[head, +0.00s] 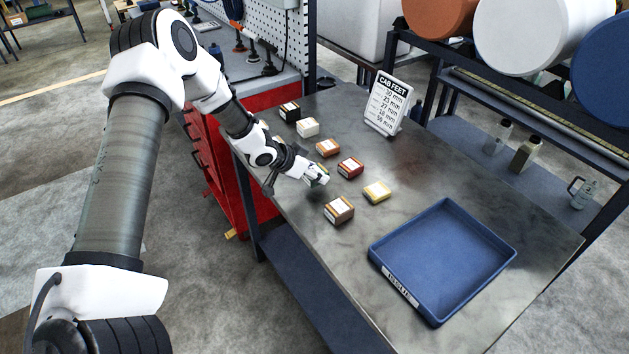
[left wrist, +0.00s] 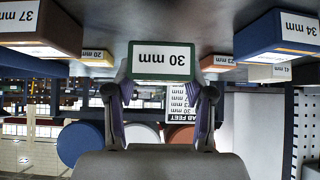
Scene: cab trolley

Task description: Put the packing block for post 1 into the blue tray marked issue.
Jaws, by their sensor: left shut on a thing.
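My left gripper (head: 318,179) is shut on a green block with a white label (left wrist: 163,60); the label reads 30 mm, upside down in the left wrist view. In the head view the gripper mostly hides this block, at the left edge of the group of blocks. I cannot tell whether it touches the table. The blue tray (head: 402,292) marked ISSUE lies empty at the table's front right, apart from the gripper. The CAB FEET sign (head: 388,103) stands at the back; its top line appears to read 30 mm. My right gripper is not in view.
The table (head: 465,170) is clear behind the tray.

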